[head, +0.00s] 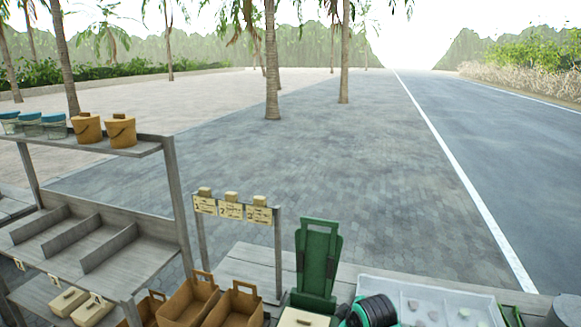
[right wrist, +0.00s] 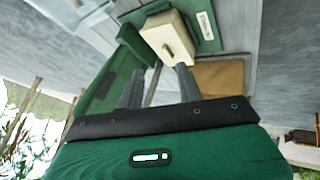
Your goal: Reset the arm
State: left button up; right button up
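My right gripper (right wrist: 159,70) shows in the right wrist view with its two grey fingers apart and nothing between them. A cream box with a small handle (right wrist: 168,36) sits just beyond the fingertips on a green stand (right wrist: 205,28); I cannot tell whether the fingers touch it. In the head view the green stand (head: 318,258) rises at the bottom middle, with the cream box (head: 303,318) at its foot, cut by the lower edge. A green and black part of my right arm (head: 373,312) shows beside it. My left gripper is not in view.
A grey shelf (head: 150,148) at the left holds yellow buckets (head: 87,128) and blue-topped tubs (head: 30,124). Brown carriers (head: 190,300) stand left of the stand. A small sign rack (head: 233,209) stands behind them. A pale tray (head: 430,300) lies at the right.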

jog(key=s+d+f+m+g, duration=0.15)
jog(key=s+f, duration=0.25)
jog(key=s, duration=0.5)
jog(key=s+d+f+m, duration=0.2)
jog(key=s+f+m, duration=0.15)
jog(key=s, duration=0.55)
jog(key=s+d+m+g+h, duration=0.1)
jog(key=s+d+m, duration=0.15)
jog(key=s, duration=0.75)
jog(key=s+d+m+g+h, duration=0.1)
jog(key=s+d+m, duration=0.15)
jog(key=s, duration=0.75)
notch_tip(320, 180, down, 30)
jog(key=s+n+g, duration=0.1)
jog(key=s+d+f, duration=0.2)
jog(key=s+f, duration=0.7)
jog(key=f, duration=0.1)
jog(key=s+d+f+g, duration=0.1)
jog(key=s+d+f, duration=0.1)
jog(key=s+f, duration=0.7)
jog(key=shift+s+f, duration=0.35)
jog(key=shift+s, duration=0.35)
